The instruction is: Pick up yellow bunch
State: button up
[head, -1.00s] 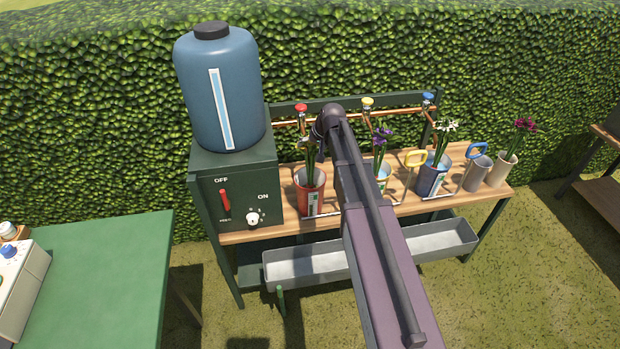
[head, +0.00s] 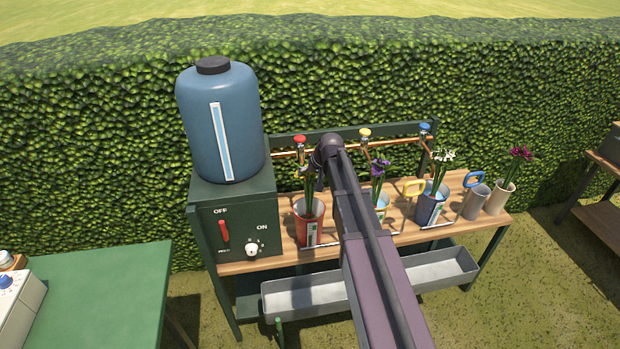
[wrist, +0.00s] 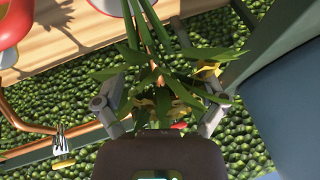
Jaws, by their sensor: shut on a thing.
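The yellow bunch has green leaves and stems, with yellow petals (wrist: 207,72) in the wrist view. My gripper (wrist: 160,98) has its two fingers on either side of the bunch, shut on it among the leaves. The stems run up the picture, towards the bench. In the head view, dark stems and leaves (head: 309,188) stand up out of the red bucket (head: 308,228). The red bucket also shows in the wrist view (wrist: 14,22).
A blue water tank (head: 220,130) on a green cabinet stands left of the red bucket. A copper pipe with red, yellow and blue taps (head: 365,134) runs behind the buckets. A blue bucket (head: 431,206) with white flowers stands right. A grey trough (head: 310,298) hangs in front.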

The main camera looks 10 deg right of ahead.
jog(key=shift+r+p, duration=4.3)
jog(key=shift+r, duration=0.25)
notch_tip(320, 180, up, 11)
jog(key=p, duration=1)
jog(key=shift+f+p, duration=0.2)
jog(key=shift+p, duration=0.15)
notch_tip(320, 180, up, 2)
jog(key=shift+s+r+n+g+y+p, duration=0.15)
jog(key=shift+n+g+y+p, duration=0.15)
jog(key=shift+n+p, duration=0.7)
